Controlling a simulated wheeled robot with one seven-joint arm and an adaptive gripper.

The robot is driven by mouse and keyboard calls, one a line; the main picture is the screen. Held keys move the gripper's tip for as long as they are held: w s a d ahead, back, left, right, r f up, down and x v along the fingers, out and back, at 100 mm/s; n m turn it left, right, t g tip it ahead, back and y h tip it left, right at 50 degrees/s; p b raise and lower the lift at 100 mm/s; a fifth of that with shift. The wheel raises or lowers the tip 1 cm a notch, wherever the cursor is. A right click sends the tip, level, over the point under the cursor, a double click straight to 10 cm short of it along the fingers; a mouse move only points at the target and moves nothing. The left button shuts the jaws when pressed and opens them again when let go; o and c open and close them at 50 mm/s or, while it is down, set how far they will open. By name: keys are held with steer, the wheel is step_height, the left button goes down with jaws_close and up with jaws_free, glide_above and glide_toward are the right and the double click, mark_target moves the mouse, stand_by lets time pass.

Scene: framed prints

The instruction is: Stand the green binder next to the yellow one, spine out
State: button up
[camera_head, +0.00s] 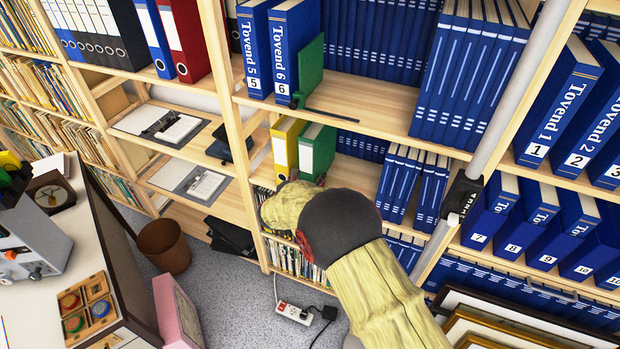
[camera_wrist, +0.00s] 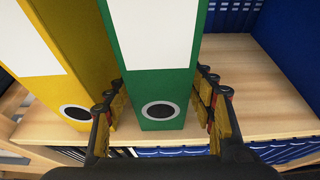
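The green binder (camera_head: 317,151) stands upright on a middle shelf, right beside the yellow binder (camera_head: 287,146). Its spine, with a white label and round finger hole, faces out. In the wrist view the green binder (camera_wrist: 158,90) is central and the yellow binder (camera_wrist: 67,75) is close on its left. My gripper (camera_wrist: 159,80) is at the green spine, one finger on each side, the left finger in front of the yellow binder. Narrow gaps show beside the spine, so the fingers look open. In the head view my arm hides the fingers and the binders' lower part.
Bare shelf (camera_wrist: 255,75) lies right of the green binder, with blue volumes (camera_head: 404,180) beyond. Above, a green bookend (camera_head: 309,70) stands beside blue volumes 5 and 6. A wooden upright (camera_head: 246,170) is left of the yellow binder. Framed prints (camera_head: 500,327) lean at lower right.

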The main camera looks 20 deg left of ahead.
steer(key=shift+o, duration=0.7)
steer(key=shift+f, duration=0.2)
steer(key=v, duration=1.2)
steer(key=shift+r, duration=0.1)
